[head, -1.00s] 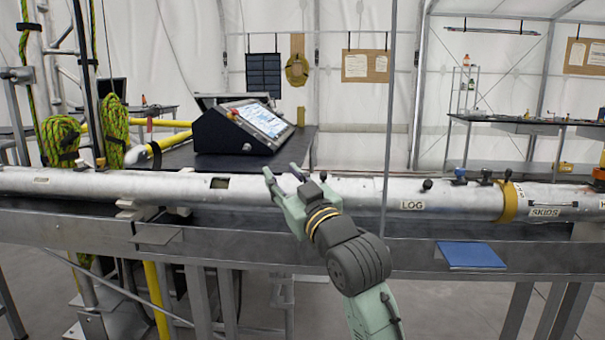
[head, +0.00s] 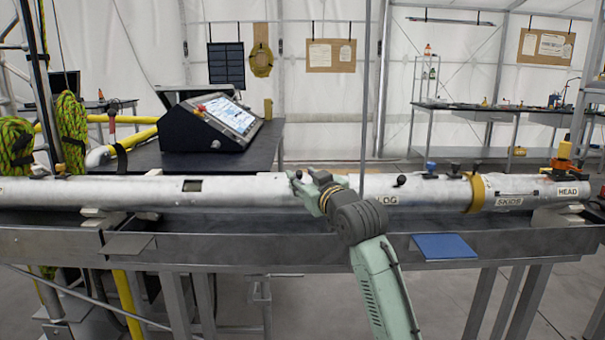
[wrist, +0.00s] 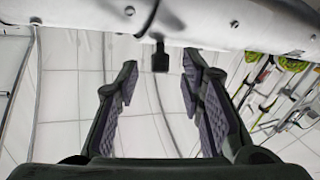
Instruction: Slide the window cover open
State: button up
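A long silver tube (head: 130,192) lies level across the bench. It has a small dark rectangular opening (head: 192,185) left of my gripper. My gripper (head: 301,178) is at the upper side of the tube, right of that opening. In the wrist view my gripper (wrist: 160,72) is open, its two padded fingers on either side of a small black knob (wrist: 160,58) that sticks out from the tube. Clear gaps show between the knob and both fingers. I cannot make out the window cover's outline; the knob may belong to it.
Another black knob (head: 401,180) stands on the tube to the right, near the LOG label. A gold ring (head: 477,192) circles the tube further right. A console (head: 212,122) stands behind, and a blue pad (head: 443,246) lies in front.

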jog(key=shift+w+a, duration=0.25)
jog(key=shift+w, duration=0.3)
grip_shut()
dwell(0.5)
